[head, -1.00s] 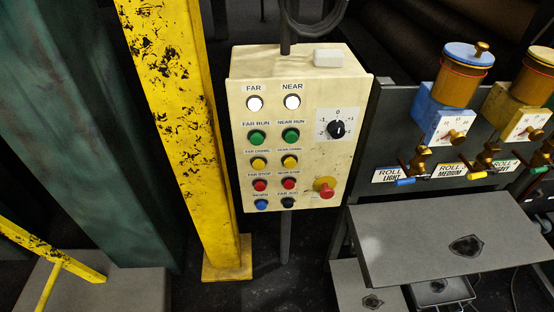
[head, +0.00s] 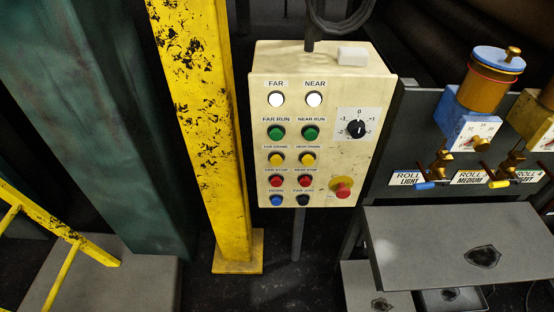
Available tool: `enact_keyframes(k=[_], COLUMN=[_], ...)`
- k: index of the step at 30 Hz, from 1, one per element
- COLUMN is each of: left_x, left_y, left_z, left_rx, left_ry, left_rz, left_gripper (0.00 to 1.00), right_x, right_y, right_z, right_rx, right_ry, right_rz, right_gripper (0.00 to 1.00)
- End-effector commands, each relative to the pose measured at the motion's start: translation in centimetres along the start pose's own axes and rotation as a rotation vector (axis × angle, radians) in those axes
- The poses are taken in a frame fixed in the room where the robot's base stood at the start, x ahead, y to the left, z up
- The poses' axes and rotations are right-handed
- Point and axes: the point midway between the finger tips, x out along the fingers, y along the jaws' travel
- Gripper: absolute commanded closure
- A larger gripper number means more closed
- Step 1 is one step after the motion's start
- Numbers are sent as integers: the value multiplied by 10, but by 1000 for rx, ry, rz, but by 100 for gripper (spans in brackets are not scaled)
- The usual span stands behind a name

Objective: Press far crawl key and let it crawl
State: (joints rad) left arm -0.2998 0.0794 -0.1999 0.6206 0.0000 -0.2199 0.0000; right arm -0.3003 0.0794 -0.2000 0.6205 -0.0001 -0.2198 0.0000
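The cream control box (head: 322,120) stands near the middle of the head view on a thin post. The far crawl key is the yellow button (head: 277,160) in its left column, third row down, under a small label. A second yellow button (head: 309,160) sits beside it in the near column. Above it is the green far run button (head: 276,132); below it is the red far stop button (head: 276,182). White FAR (head: 276,99) and NEAR (head: 314,99) lamps look bright at the top. Neither of my grippers is in view.
A yellow scuffed post (head: 207,130) stands just left of the box. A red emergency knob (head: 343,191) and a black dial (head: 355,129) are on the box's right side. A grey step (head: 440,240) and valve units (head: 470,125) are at the right.

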Motion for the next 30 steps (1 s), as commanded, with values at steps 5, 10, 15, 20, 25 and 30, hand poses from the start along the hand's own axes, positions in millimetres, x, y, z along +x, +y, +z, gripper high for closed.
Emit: enact_keyframes(k=[5,10,15,20,25,30], left_x=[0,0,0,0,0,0], left_y=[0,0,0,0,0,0], left_z=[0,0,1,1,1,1], left_rx=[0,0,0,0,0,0], left_ry=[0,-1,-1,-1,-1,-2], left_rz=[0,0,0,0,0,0], left_gripper=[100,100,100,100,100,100], right_x=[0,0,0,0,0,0], right_y=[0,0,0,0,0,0], right_z=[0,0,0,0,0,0], right_rx=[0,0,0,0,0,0], right_ry=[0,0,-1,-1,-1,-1], right_rz=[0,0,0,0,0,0], right_gripper=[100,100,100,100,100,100])
